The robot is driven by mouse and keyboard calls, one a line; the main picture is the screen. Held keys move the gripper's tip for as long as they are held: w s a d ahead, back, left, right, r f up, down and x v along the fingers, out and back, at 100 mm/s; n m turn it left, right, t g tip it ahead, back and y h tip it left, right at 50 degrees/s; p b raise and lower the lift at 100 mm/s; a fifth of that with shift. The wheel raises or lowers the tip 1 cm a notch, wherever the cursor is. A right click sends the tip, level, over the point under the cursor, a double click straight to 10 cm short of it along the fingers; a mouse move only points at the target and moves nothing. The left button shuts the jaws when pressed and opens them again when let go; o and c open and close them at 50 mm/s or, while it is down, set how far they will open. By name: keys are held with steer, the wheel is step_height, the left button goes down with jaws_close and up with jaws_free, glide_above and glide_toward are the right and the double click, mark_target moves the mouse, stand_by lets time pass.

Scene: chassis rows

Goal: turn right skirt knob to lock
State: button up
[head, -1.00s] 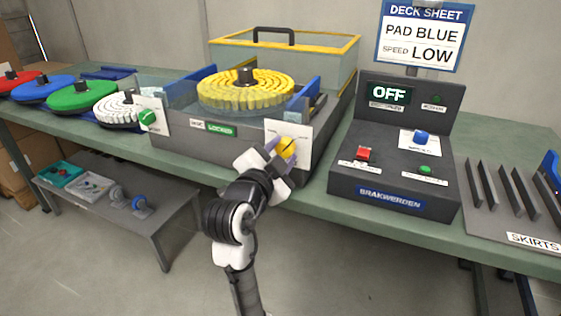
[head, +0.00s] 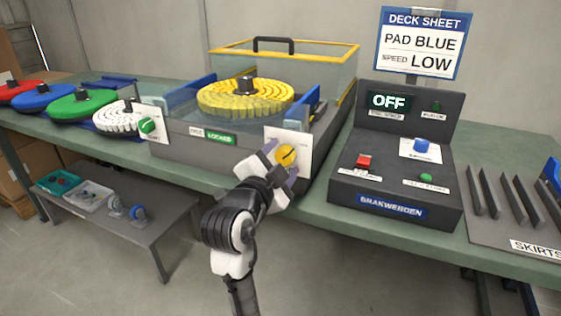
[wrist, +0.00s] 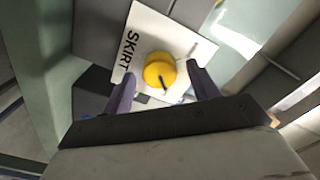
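The right skirt knob (head: 286,156) is a yellow round knob with a dark pointer line, on a white plate (head: 301,140) at the front right corner of the grey machine. In the wrist view the knob (wrist: 160,70) sits on the plate lettered "SKIRT", its dark mark toward the lower right. My gripper (head: 280,163) is open in front of the knob. In the wrist view its two fingers (wrist: 161,80) stand apart on either side of the knob with visible gaps. The left knob (head: 147,125) is green. A green "LOCKED" sign (head: 220,139) shows on the machine front.
A yellow segmented pad (head: 245,98) sits on the machine behind clear guards. A control box (head: 396,165) reading "OFF" stands to the right, then a skirts rack (head: 500,215). A low grey bench (head: 135,228) stands at lower left.

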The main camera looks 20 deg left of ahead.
steer(key=s+b, duration=0.9)
steer(key=s, duration=0.5)
steer(key=shift+a, duration=0.25)
steer(key=shift+w, duration=0.1)
